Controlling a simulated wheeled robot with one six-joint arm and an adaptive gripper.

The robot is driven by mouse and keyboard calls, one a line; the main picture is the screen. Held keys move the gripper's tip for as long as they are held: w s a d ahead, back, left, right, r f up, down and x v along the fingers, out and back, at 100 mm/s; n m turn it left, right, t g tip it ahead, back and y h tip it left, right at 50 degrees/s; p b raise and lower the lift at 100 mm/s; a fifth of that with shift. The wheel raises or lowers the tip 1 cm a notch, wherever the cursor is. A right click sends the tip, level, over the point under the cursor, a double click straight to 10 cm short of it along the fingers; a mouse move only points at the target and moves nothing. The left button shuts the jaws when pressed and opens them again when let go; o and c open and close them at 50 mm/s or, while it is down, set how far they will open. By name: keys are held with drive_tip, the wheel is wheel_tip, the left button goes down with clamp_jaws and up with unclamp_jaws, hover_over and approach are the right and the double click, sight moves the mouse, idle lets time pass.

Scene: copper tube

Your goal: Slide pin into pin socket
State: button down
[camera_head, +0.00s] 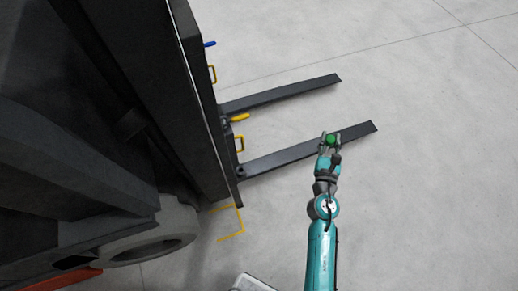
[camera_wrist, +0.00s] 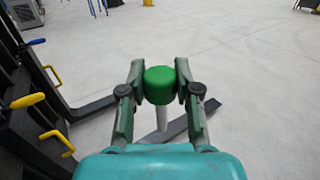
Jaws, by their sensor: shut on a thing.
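The pin has a green head (camera_wrist: 159,84) and a pale grey shaft (camera_wrist: 161,118) that points down below it. Its green head also shows in the head view (camera_head: 331,140). My gripper (camera_head: 329,142) is shut on the pin, with one finger on each side of the green head in the wrist view (camera_wrist: 160,88). In the head view it appears over the nearer fork, to the right of the dark mast; its height above the fork is hard to tell. I cannot make out the pin socket for certain in either view.
A dark forklift mast (camera_head: 205,120) and body fill the left. Two forks (camera_head: 285,93) (camera_head: 285,158) reach right over the grey floor. Yellow handles (camera_head: 240,117) and a blue one (camera_head: 210,44) stick out from the mast. The floor at right is clear.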

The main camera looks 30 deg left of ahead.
drive_tip(key=s+a+f+n+g+y, duration=0.2)
drive_tip(key=s+a+n+g+y, duration=0.3)
drive_tip(key=a, duration=0.8)
drive_tip(key=s+a+f+n+g+y, duration=0.3)
drive_tip(key=s+a+n+g+y, duration=0.2)
drive_tip(key=s+a, duration=0.5)
drive_tip(key=a+y, duration=0.1)
drive_tip(key=a, duration=0.1)
drive_tip(key=shift+s+a+g+y, duration=0.15)
drive_tip(key=shift+a+g+y, duration=0.2)
drive_tip(key=shift+g+y, duration=0.05)
drive_tip(key=shift+d, duration=0.1)
drive_tip(key=shift+f, duration=2.85)
drive_tip(key=shift+f, duration=2.3)
drive_tip(key=c, duration=0.7)
unclamp_jaws()
drive_tip(key=shift+c, duration=0.2)
